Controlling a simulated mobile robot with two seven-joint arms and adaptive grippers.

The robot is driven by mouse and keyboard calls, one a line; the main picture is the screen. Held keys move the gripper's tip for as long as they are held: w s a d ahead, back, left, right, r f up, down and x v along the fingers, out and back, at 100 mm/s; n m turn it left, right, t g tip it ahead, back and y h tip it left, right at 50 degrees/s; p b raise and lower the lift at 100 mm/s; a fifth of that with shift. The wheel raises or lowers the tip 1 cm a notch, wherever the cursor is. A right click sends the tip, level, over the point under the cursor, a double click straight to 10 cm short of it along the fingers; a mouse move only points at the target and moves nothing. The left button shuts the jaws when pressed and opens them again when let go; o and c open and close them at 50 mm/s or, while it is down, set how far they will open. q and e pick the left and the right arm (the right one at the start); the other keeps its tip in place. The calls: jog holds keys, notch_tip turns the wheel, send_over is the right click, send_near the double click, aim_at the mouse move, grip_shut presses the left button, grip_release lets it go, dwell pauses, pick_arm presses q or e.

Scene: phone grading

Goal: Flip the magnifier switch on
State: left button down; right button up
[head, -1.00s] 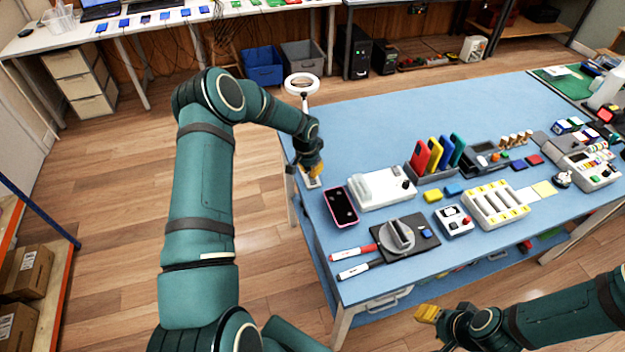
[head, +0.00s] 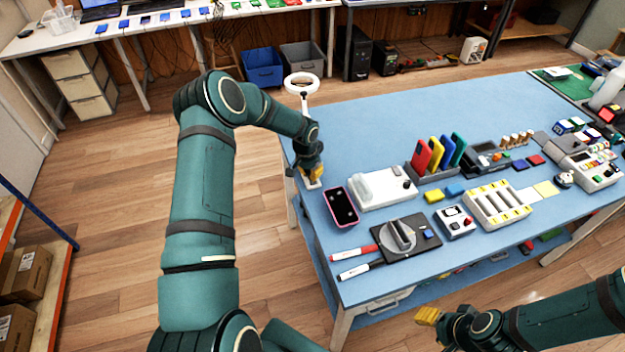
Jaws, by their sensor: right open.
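The magnifier has a white ring head (head: 302,83) on a thin stem at the left edge of the blue table. Its pale base (head: 311,183) shows just below my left gripper (head: 316,174). The gripper points down at the base, and its yellow fingertips are at or just above it; I cannot tell if they touch. The switch is hidden behind the gripper. Whether the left gripper is open is too small to see. My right gripper (head: 428,315) is open and empty, off the front edge of the table.
A pink-edged phone (head: 341,207) lies just right of the magnifier base, beside a white device (head: 384,188). Two markers (head: 353,252) and a black mat with a grey round tool (head: 398,237) lie nearer. The back of the blue table (head: 400,115) is clear.

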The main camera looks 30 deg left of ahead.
pick_arm(q)
jog(key=shift+f, duration=0.4)
jog(key=shift+s+r, duration=0.1)
jog(key=shift+r, duration=0.5)
jog(key=shift+r+p, duration=1.4)
jog(key=shift+r, duration=1.6)
